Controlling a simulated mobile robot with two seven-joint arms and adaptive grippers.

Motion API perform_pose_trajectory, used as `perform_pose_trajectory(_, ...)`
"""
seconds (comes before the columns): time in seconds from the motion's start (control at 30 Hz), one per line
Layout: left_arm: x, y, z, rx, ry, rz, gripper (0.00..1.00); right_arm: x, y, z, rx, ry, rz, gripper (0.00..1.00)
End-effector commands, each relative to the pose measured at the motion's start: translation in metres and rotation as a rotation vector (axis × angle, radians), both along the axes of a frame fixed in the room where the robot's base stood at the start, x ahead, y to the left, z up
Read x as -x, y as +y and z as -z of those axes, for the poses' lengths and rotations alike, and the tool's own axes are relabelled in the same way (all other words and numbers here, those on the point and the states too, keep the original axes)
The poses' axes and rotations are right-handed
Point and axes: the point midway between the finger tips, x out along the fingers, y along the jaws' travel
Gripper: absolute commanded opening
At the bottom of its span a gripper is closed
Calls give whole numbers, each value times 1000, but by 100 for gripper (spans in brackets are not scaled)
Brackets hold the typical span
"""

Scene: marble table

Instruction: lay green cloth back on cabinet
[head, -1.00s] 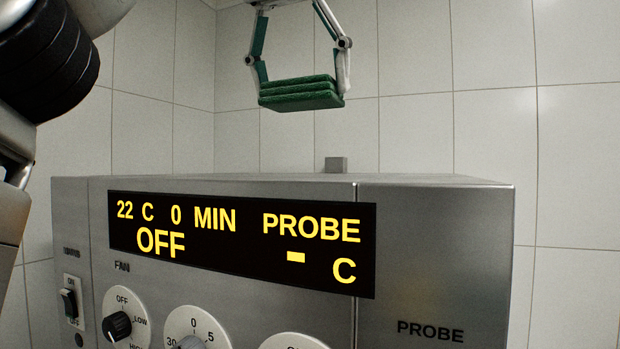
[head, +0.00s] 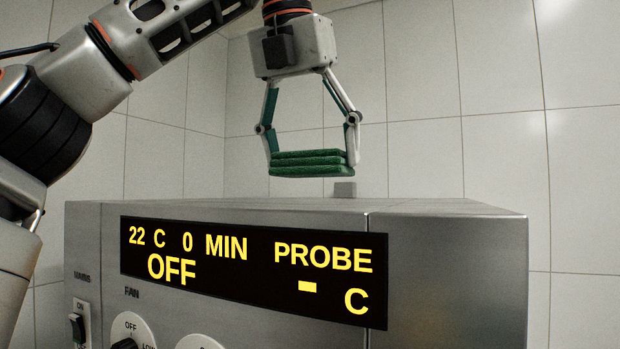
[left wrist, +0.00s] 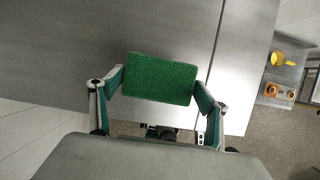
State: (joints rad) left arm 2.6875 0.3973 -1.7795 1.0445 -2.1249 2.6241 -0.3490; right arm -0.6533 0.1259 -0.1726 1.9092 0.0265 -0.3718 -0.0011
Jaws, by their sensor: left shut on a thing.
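The green cloth (head: 311,163) is folded into a flat stack of layers. My left gripper (head: 312,160) is shut on it, with one finger at each side edge. The cloth hangs level, a little above the top of the steel cabinet (head: 450,235), with a gap under it. In the left wrist view the cloth (left wrist: 160,78) shows as a green rectangle between the fingers, over the grey cabinet top (left wrist: 65,55). My right gripper is in neither view.
A small grey block (head: 344,189) stands up at the cabinet top, behind the cloth. A tiled wall (head: 420,150) closes the back. The cabinet front has a display (head: 255,270) and knobs. The visible cabinet top is otherwise clear.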

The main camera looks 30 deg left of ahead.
Motion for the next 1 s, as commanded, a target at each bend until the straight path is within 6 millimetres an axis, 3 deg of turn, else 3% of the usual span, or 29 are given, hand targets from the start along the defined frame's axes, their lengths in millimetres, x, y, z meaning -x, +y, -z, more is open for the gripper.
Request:
perform_pose_trajectory(0.33, 0, 1, 35, 0, -1, 1, 56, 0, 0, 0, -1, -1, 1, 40)
perform_pose_trajectory(0.8, 0, 0, 42, 1, -2, 0, 56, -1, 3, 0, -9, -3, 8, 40)
perform_pose_trajectory(0.83, 0, 0, 41, 1, -2, -1, 81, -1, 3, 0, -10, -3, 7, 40)
perform_pose_trajectory(0.87, 0, 0, 41, 1, -2, -1, 89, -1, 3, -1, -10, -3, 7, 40)
perform_pose_trajectory(1.0, 0, 0, 41, 1, -2, -1, 92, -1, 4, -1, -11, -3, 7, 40)
